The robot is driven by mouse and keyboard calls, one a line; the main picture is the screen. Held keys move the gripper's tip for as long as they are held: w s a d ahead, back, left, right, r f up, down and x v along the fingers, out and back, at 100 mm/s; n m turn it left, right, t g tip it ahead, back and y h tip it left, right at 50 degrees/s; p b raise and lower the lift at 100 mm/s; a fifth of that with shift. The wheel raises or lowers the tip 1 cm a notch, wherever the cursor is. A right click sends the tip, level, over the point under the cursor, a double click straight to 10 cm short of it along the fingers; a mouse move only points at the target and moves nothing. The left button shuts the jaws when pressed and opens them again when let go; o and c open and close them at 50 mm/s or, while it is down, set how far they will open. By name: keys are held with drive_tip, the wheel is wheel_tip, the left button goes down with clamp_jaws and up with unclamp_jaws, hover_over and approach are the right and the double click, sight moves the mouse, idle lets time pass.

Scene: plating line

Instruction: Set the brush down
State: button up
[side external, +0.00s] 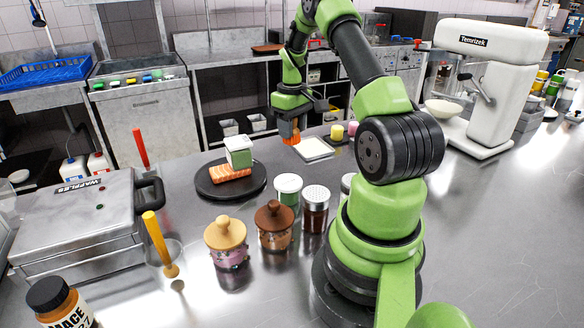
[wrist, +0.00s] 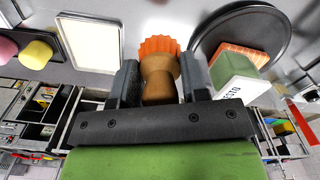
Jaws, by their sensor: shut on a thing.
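My gripper (side external: 290,119) is shut on a brush and hangs over the steel counter. In the wrist view, the brush's brown wooden handle (wrist: 157,83) is between the two dark fingers. Its orange bristles (wrist: 159,46) stick out past them. In the side view the brush (side external: 289,131) points down, just left of and behind a white square tray (side external: 313,157). I cannot tell whether the bristles touch the counter. The tray also shows in the wrist view (wrist: 88,42), to the left of the brush, and looks empty.
A black round plate (side external: 207,189) holds a salmon piece (side external: 228,174) and a green-and-white box (side external: 238,152). Yellow (side external: 337,132) and pink (side external: 352,128) pieces lie beyond the tray. Several jars (side external: 275,228) stand in front. A waffle iron (side external: 78,215) is at left.

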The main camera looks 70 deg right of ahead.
wheel_tip(320, 180, down, 9)
drive_tip(key=shift+r, duration=0.1)
idle(0.3)
drive_tip(key=shift+f, duration=0.2)
drive_tip(key=o, duration=0.9)
drive_tip(key=shift+r, duration=0.1)
